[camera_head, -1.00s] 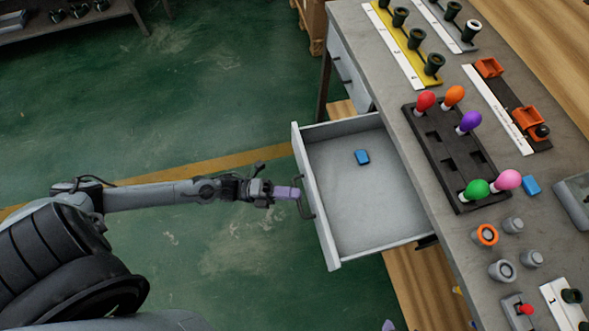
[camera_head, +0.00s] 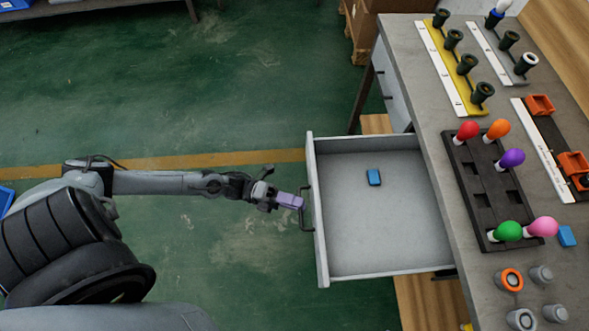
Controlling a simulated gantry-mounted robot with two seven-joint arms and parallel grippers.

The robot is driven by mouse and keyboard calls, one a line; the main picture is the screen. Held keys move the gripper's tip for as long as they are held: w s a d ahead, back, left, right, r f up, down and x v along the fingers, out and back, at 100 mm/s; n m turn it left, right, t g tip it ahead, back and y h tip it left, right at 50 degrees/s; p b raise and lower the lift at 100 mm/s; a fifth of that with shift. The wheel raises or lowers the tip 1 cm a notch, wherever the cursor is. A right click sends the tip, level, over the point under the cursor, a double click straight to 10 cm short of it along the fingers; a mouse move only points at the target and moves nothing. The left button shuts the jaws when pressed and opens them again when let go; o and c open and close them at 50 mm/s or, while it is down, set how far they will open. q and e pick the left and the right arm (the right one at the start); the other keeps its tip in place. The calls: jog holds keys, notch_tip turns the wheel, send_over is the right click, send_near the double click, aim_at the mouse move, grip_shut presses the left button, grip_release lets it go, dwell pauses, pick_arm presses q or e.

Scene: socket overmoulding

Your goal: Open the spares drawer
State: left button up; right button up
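The spares drawer (camera_head: 390,235) stands pulled well out from under the workbench, showing its grey interior. A small blue block (camera_head: 374,177) lies inside it. The drawer's dark bar handle (camera_head: 307,222) is on its left-facing front panel. My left gripper (camera_head: 296,202) reaches in from the left. Its purple fingers look shut together at the middle of the handle, and the bar is partly hidden by them. My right gripper is not in view.
The grey workbench (camera_head: 425,100) carries a black holder (camera_head: 472,188) with coloured bulb-shaped pieces, a yellow strip (camera_head: 440,62) with dark sockets, and several grey round parts. Another drawer front (camera_head: 390,88) is closed beyond. The green floor (camera_head: 230,80) left of the drawer is clear.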

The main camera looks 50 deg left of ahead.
pick_arm(q)
jog(key=shift+o, duration=0.4)
jog(key=p+v, duration=0.1)
jog(key=v, duration=1)
jog(key=shift+p, duration=0.35)
